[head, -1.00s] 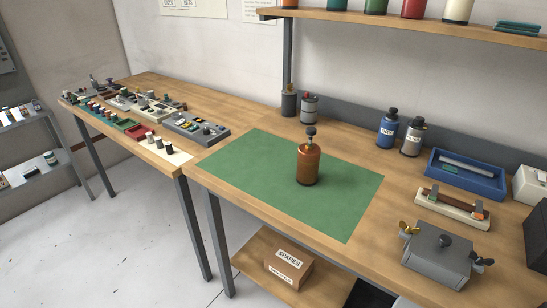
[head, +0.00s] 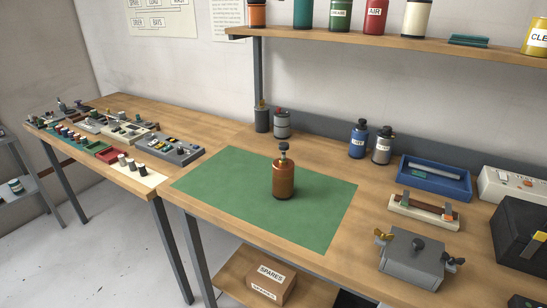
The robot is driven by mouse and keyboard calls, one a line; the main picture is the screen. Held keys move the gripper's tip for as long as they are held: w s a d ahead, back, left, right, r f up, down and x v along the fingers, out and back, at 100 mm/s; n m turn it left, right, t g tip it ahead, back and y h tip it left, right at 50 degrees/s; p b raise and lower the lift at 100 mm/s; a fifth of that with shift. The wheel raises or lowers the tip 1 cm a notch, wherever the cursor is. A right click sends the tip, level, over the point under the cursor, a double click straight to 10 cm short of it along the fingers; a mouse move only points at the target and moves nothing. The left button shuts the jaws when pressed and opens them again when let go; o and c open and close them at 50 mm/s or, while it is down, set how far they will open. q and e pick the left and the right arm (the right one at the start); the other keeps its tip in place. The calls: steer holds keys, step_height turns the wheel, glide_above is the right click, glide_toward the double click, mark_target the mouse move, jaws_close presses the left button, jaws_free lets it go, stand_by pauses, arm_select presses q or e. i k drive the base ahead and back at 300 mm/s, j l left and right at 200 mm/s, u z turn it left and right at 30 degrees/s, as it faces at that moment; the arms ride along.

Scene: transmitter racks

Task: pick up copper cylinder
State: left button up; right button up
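In the head view, the copper cylinder (head: 284,181) stands upright on the green mat (head: 215,187) on the workbench. It has a narrower dark neck and a rounded top knob. Nothing touches its sides. Neither of my grippers shows in the view.
Two small canisters (head: 282,124) stand behind the mat by the shelf post. Blue and grey bottles (head: 358,139), a blue tray (head: 435,178) and a grey box (head: 412,258) with wing nuts stand to the right. A shelf (head: 380,41) with several cans hangs above. Mat space around the cylinder is clear.

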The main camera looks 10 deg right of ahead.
mark_target(283, 172)
steer(key=i+j, duration=0.15)
steer(key=j, duration=0.2)
steer(key=i+j, duration=0.15)
steer(key=j, duration=0.2)
steer(key=i+j, duration=0.15)
steer(key=j, duration=0.2)
steer(key=z, duration=1.75)
